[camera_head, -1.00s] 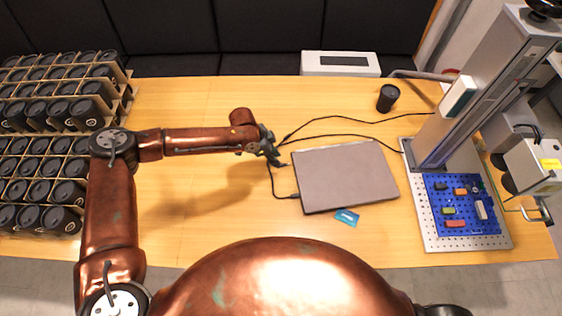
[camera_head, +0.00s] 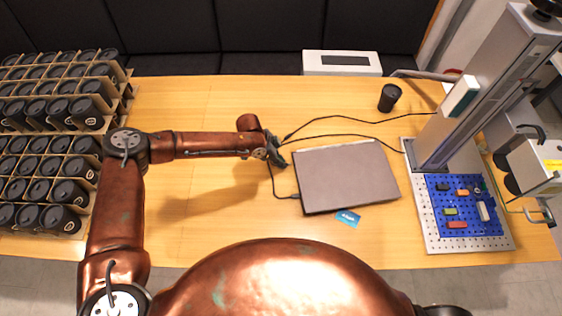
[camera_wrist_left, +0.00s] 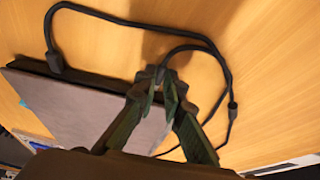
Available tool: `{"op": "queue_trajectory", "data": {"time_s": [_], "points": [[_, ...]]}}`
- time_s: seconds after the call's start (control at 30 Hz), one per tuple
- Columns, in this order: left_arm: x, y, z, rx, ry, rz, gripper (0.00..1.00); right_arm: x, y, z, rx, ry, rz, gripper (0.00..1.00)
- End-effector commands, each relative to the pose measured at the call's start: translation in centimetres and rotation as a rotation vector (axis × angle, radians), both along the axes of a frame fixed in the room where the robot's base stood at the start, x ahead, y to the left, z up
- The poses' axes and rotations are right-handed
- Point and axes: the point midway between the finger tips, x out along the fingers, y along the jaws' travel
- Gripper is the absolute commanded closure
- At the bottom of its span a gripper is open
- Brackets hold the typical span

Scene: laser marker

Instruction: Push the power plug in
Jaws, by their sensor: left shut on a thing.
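My left gripper (camera_head: 279,158) is low over the table, just left of the closed grey laptop (camera_head: 346,177). In the left wrist view its fingers (camera_wrist_left: 165,88) are shut on a small dark piece with a black cable, which I take for the power plug (camera_wrist_left: 152,76). The fingers hide part of it. A black cable (camera_head: 274,184) runs from the laptop's left edge up to the gripper. A small black connector (camera_head: 287,138) on another cable lies apart, above the gripper; it also shows in the left wrist view (camera_wrist_left: 232,106). My right gripper is not in view.
The laser marker's column (camera_head: 470,110) and its perforated base (camera_head: 428,225) stand at the right. A black cup (camera_head: 389,97) and white box (camera_head: 341,63) are at the back. A blue card (camera_head: 348,217) lies below the laptop. Racks of black cups (camera_head: 60,110) fill the left.

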Motion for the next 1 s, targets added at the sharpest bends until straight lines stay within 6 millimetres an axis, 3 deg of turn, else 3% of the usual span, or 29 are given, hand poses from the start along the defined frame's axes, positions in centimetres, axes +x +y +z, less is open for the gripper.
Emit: {"op": "queue_trajectory", "data": {"time_s": [0.37, 0.6, 0.87, 0.9, 1.0], "points": [[0.1, 0.0, 0.1, 0.000, -0.002, 0.001, 1.00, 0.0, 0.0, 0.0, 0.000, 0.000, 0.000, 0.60], [0.4, -2.5, 0.1, -0.002, 0.000, -0.001, 1.00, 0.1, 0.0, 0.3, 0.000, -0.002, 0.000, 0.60], [0.5, -2.7, 0.1, -0.003, -0.002, -0.001, 1.00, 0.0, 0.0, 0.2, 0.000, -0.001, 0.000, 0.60], [0.5, -2.7, 0.1, -0.004, -0.002, -0.001, 0.90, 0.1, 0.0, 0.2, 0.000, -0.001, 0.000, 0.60], [0.5, -2.7, 0.1, -0.003, -0.002, -0.001, 0.83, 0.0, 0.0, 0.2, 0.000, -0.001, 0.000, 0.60]]}}
